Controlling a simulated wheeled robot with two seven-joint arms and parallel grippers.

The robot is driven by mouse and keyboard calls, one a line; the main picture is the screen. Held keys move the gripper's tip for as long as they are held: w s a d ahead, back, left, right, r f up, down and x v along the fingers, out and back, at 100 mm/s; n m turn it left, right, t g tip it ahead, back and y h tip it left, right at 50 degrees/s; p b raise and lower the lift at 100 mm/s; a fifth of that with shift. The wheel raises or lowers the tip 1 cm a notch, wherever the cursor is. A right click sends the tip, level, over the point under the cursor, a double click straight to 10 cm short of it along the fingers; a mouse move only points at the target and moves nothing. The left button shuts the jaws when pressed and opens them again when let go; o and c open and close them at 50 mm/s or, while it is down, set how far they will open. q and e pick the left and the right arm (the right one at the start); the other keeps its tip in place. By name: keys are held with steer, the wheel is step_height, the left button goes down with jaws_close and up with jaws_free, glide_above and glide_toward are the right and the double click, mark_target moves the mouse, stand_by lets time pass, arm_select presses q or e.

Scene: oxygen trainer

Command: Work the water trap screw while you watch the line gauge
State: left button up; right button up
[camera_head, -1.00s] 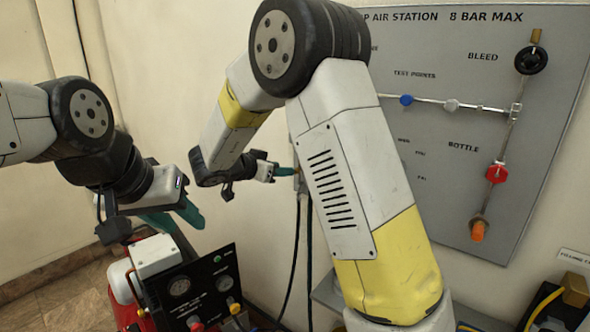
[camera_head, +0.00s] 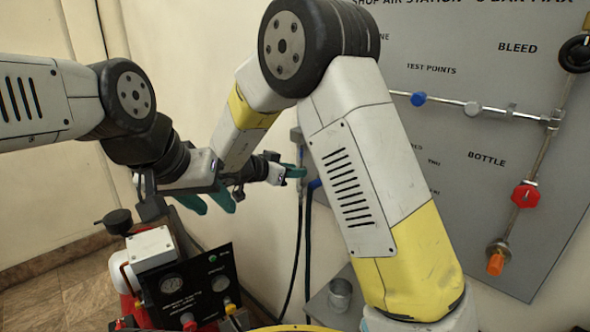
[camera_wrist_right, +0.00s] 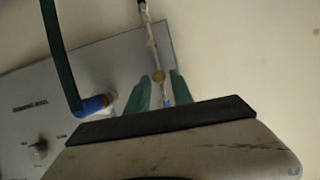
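My right gripper (camera_head: 293,172) is at the left edge of the grey wall panel (camera_head: 470,180), by the hoses hanging there. In the right wrist view its teal fingers (camera_wrist_right: 160,90) stand apart, with a thin rod and a small brass knob (camera_wrist_right: 158,77) between or just beyond them. I cannot tell whether they touch it, or whether the knob is the water trap screw. My left gripper (camera_head: 208,203) is open and empty above the black gauge box. No line gauge shows on the wall panel; my right arm covers part of it.
The black box (camera_head: 195,290) carries gauges (camera_head: 172,283) and coloured knobs. The panel has a red bottle knob (camera_head: 525,195), an orange fitting (camera_head: 496,262) and a blue test point (camera_head: 418,99). A metal cup (camera_head: 340,294) stands below. A blue fitting (camera_wrist_right: 92,105) with a green hose is beside the right fingers.

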jaws_close()
steer(key=shift+m, duration=0.3)
steer(key=shift+s+d+f+m+t+y, duration=0.15)
steer(key=shift+m+t+y, duration=0.55)
steer(key=shift+m, duration=0.65)
steer(key=shift+s+d+f+m+t+y, duration=0.15)
steer(key=shift+m+t+y, duration=0.25)
steer(key=shift+m+t, duration=0.75)
steer(key=shift+r+m+g, duration=0.1)
steer(key=shift+m+g, duration=0.15)
steer(key=shift+m, duration=0.05)
steer(key=shift+o, duration=1.9)
jaws_free()
